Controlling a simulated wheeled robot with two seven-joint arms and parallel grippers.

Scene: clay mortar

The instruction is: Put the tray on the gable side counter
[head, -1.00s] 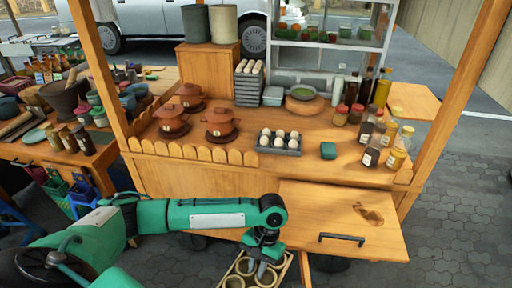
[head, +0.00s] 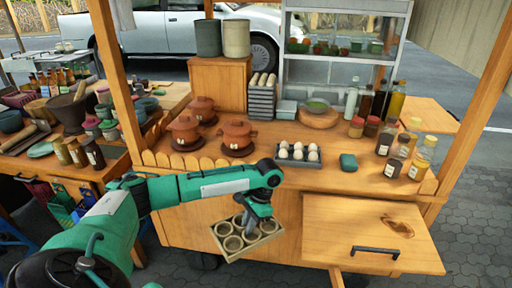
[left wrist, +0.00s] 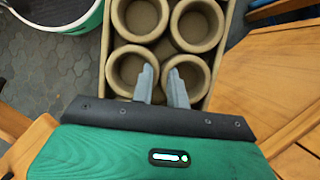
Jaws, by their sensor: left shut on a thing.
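The tray (head: 222,249) is a tan wooden carrier with several round clay cups in it. In the head view it hangs in front of the stall's front panel, below the counter top, slightly tilted. My left gripper (head: 243,222) comes down on it from above. In the left wrist view the gripper (left wrist: 163,85) has its fingers close together at the cups, and the tray (left wrist: 228,45) lies under them. Exactly which part is pinched is hard to see. The gable side counter may be the wooden side shelf (head: 425,106) at the stall's right; I cannot tell for sure. My right gripper is not in view.
A pull-out board (head: 370,235) juts forward at right.

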